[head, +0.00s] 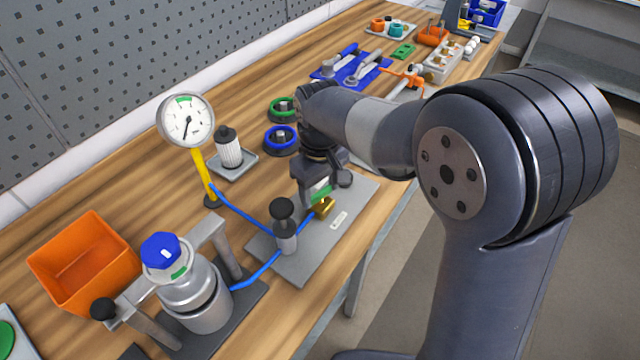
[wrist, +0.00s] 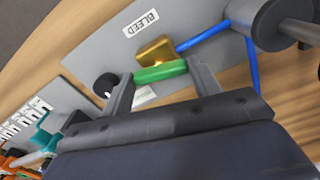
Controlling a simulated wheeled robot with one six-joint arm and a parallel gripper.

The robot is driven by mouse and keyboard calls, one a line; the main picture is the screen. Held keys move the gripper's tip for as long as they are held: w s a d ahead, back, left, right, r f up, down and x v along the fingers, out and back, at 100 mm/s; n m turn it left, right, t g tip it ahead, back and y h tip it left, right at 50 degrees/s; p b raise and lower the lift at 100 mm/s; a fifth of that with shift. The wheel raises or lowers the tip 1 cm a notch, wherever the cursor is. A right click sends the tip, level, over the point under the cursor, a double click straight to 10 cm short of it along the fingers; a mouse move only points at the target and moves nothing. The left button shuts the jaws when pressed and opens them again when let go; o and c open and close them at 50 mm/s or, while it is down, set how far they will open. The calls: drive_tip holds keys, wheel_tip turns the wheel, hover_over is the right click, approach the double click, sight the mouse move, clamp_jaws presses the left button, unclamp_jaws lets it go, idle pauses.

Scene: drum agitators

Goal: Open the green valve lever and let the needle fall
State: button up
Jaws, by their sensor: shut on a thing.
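The green valve lever (wrist: 160,72) lies between the two fingers of my gripper (wrist: 160,78), which is shut on it. The lever sits at a brass valve (wrist: 155,50) on a grey plate marked BLEED. In the head view the brass valve (head: 323,208) is just below my gripper (head: 318,192), and a bit of the green lever (head: 320,190) shows there. The round gauge (head: 187,120) stands on a yellow stem at the left. Its dark needle points downward, slightly left, and a green band is at the top of the dial.
A blue hose (head: 262,270) runs from the plate's dark-capped fitting (head: 284,225) to a metal vessel with a blue cap (head: 165,255). An orange bin (head: 85,262) stands at the left. Green and blue rings (head: 281,140) lie behind my gripper. Trays of tools fill the far bench.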

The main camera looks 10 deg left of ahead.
sight(320, 192)
drive_tip(key=shift+n, duration=0.6)
drive_tip(key=o, duration=1)
wheel_tip(320, 192, up, 11)
drive_tip(key=shift+f, duration=0.15)
